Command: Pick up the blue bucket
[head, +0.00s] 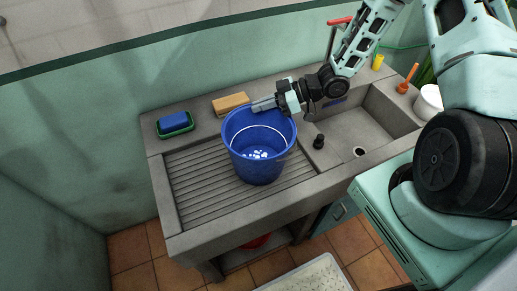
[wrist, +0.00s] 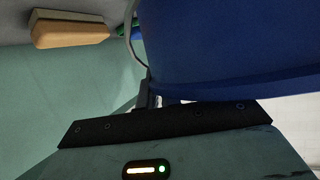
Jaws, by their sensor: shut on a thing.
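The blue bucket (head: 258,165) stands upright on the ribbed drainboard at the left of the sink unit. My gripper (head: 264,104) comes in from the right at the bucket's far rim and is shut on that rim. In the wrist view the bucket's blue wall (wrist: 230,45) fills the upper right, close against the gripper (wrist: 165,100). The fingertips are mostly hidden there.
A tan block (head: 231,103) and a blue sponge in a green dish (head: 174,123) lie behind the drainboard. A white pot (head: 428,102) stands at the far right.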

